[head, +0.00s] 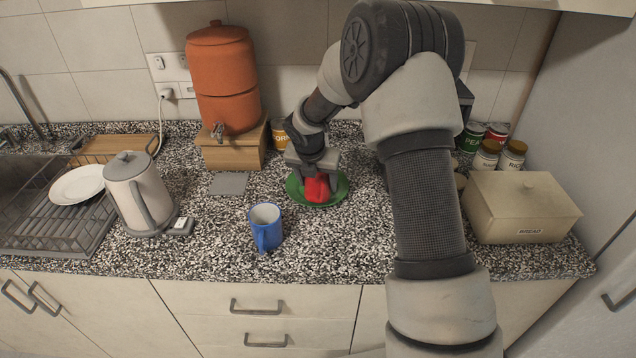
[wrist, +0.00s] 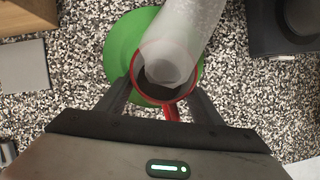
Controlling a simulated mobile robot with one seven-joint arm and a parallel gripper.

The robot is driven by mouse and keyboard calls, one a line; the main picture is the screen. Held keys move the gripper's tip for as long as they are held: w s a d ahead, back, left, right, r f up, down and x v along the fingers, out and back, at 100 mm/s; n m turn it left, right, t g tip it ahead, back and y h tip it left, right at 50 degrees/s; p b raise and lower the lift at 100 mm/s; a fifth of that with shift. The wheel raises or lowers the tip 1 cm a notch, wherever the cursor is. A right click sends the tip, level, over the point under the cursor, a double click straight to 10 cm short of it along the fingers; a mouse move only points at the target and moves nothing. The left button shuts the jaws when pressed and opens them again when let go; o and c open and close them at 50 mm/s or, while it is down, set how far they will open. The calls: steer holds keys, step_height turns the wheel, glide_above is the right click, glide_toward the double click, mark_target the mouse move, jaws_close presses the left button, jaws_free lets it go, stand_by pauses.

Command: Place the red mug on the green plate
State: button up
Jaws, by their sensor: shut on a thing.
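The red mug (head: 318,189) is between the fingers of my gripper (head: 315,172), which is shut on it. In the wrist view my gripper (wrist: 163,92) has a finger on each side of the mug (wrist: 158,98), and its handle points toward the camera. The mug is over the green plate (head: 341,191), which also shows beyond it in the wrist view (wrist: 122,45). I cannot tell whether the mug touches the plate. A pale, see-through-looking cylinder (wrist: 188,32) of unclear kind overlaps the mug's opening in the wrist view.
A blue mug (head: 266,229) stands in front-left of the plate. A kettle (head: 138,195) and a dish rack (head: 60,225) are at left, an orange dispenser (head: 222,80) behind. A bread bin (head: 520,205) and several jars are at right. Counter between the blue mug and the bin looks clear.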

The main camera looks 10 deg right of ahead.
steer(key=w+r+m+t+h+b, duration=0.15)
steer(key=w+r+b, duration=0.25)
steer(key=r+b, duration=0.7)
steer(key=shift+t+h, duration=0.35)
steer(key=shift+f+b, duration=2.4)
steer(key=shift+f, duration=3.5)
steer(key=shift+s, duration=0.1)
steer(key=shift+f, duration=0.2)
steer(key=o, duration=1.5)
steer(key=shift+o, duration=0.2)
